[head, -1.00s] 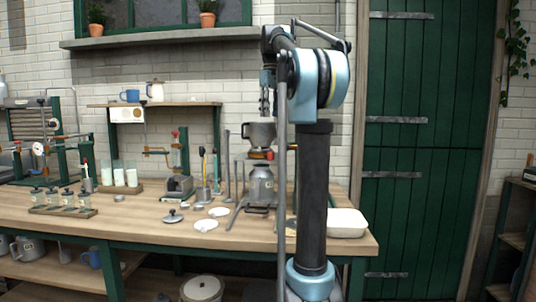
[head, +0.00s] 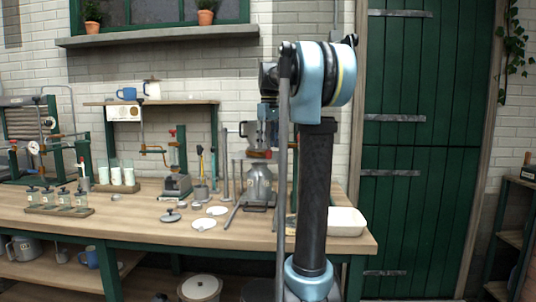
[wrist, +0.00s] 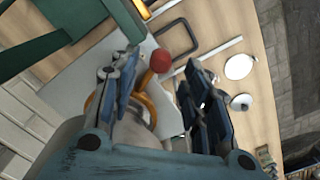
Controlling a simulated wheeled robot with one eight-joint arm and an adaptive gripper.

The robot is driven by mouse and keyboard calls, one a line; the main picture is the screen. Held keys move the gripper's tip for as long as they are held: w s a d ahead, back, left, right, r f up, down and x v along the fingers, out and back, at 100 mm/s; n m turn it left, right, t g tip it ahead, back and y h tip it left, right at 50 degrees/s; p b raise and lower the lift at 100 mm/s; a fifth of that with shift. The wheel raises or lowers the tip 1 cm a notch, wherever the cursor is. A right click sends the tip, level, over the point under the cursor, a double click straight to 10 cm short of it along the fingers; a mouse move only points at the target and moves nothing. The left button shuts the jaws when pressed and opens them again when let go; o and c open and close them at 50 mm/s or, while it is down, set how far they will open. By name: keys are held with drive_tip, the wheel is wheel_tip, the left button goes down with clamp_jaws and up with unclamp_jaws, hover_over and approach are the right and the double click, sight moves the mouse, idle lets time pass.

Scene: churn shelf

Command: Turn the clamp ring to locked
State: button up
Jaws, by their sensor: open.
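The clamp ring shows as an orange band (wrist: 147,103) with a red knob (wrist: 160,61) in the wrist view. In the head view a small orange-red part of the ring (head: 258,154) shows on top of the grey metal can (head: 258,183). My gripper (wrist: 157,75) is open, its two blue-grey fingers on either side of the red knob in the picture. I see no clear contact. In the head view my gripper (head: 268,138) is lowered in front of the vessel above the ring and hides much of it. The ring's lock marks cannot be made out.
White discs (head: 204,224) and a grey lid (head: 172,217) lie on the wooden bench (head: 130,222) left of the can. A white tray (head: 346,222) stands at the right end. A tall rod rack and a green stand (head: 181,150) are close on the left.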

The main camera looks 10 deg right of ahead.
drive_tip(key=shift+f, duration=2.1)
clamp_jaws()
